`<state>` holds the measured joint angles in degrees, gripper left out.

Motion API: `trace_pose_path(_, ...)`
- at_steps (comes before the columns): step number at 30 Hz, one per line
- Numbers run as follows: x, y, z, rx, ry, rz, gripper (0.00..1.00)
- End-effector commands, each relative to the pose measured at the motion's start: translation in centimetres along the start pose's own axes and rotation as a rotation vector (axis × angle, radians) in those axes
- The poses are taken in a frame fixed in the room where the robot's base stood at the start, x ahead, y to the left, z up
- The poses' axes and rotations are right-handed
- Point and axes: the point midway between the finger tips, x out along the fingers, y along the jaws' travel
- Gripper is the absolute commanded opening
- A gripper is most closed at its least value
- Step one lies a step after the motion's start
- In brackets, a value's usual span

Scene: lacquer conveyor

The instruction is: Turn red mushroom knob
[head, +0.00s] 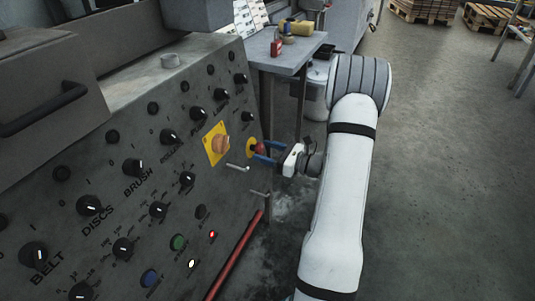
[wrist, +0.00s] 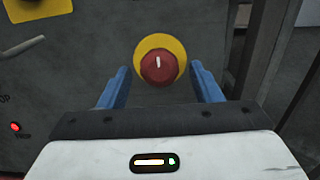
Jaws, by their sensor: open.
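The red mushroom knob (wrist: 158,68) sits on a round yellow plate (wrist: 144,46) on the grey control panel. It has a white mark that points nearly straight up. In the head view the knob (head: 260,148) is near the panel's right edge, partly hidden by my gripper. My gripper (wrist: 160,82) is open, with one blue finger on each side of the knob. A gap shows between each finger and the knob in the wrist view. In the head view my gripper (head: 265,152) reaches the panel from the right. I cannot tell whether the fingertips touch the yellow plate.
An orange rotary switch on a yellow square plate (head: 210,136) is just left of the knob. A metal handle (head: 237,167) sticks out below it. Several black knobs cover the panel. A table (head: 290,58) stands behind. The floor (head: 440,170) at right is clear.

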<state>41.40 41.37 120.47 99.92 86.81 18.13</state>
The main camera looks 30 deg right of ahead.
Motion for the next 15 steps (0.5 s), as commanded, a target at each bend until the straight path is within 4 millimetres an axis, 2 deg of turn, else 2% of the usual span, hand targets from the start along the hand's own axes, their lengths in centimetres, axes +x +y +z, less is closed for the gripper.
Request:
trace_pose_path(8, 0.14, -0.01, 0.05, -0.001, 0.001, 0.000, 0.58)
trace_pose_path(15, 0.10, -0.03, 0.04, -0.001, 0.001, 0.000, 0.38)
